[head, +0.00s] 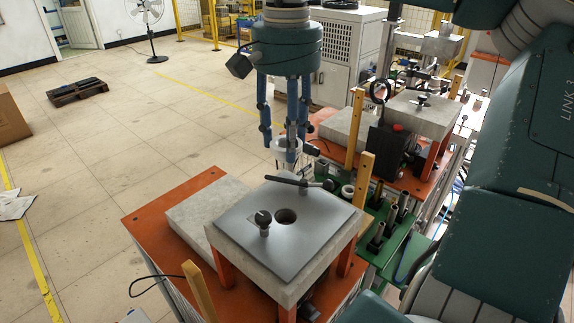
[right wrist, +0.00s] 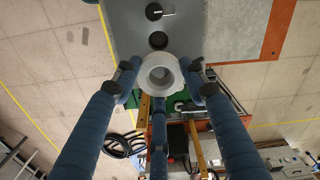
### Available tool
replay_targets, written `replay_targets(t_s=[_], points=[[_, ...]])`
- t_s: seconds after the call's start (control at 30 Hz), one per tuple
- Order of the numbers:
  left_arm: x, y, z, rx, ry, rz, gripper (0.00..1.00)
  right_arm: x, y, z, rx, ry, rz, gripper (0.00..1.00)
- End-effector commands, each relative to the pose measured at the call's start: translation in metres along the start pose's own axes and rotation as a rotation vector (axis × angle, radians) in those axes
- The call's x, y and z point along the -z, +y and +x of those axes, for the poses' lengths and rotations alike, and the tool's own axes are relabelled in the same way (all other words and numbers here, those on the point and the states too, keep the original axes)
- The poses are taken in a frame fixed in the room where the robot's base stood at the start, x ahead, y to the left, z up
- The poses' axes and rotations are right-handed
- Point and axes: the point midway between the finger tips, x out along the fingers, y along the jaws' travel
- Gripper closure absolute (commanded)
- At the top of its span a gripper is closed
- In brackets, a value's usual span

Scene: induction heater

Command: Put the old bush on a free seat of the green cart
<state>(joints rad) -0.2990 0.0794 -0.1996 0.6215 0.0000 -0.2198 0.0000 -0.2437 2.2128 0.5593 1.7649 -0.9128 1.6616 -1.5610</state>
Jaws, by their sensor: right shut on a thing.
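The old bush, a pale ring (right wrist: 160,91), sits between the fingertips of my right gripper (head: 290,150), which is shut on it. The pale bush (head: 288,143) is partly hidden by the blue fingers in the head view. The gripper points down and appears behind the heater's grey plate. The green cart (head: 385,262) stands right of the heater, with several dark upright posts and a pale ring (head: 347,191) near its far left end. Which seats are free is hard to tell. My left gripper is not in view.
The heater's grey top plate (head: 318,226) has a round hole, a black knob (head: 263,218) and a dark handle (head: 300,181). Wooden uprights (head: 365,180) and a black box (head: 388,148) stand near the cart. Open floor lies to the left.

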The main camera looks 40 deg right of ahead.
Motion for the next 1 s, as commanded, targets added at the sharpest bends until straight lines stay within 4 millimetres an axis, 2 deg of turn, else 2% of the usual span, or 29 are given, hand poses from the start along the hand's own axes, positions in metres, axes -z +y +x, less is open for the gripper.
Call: replay_targets(t_s=[0.1,0.33,1.0], points=[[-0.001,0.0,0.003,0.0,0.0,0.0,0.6,0.0,-0.001,-0.02,0.001,0.002,0.001,1.0],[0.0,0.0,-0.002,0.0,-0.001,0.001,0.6,0.0,0.0,-0.043,0.0,-0.001,0.0,1.0],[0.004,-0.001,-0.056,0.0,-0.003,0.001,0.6,0.0,0.0,-0.095,0.0,-0.001,-0.001,1.0]])
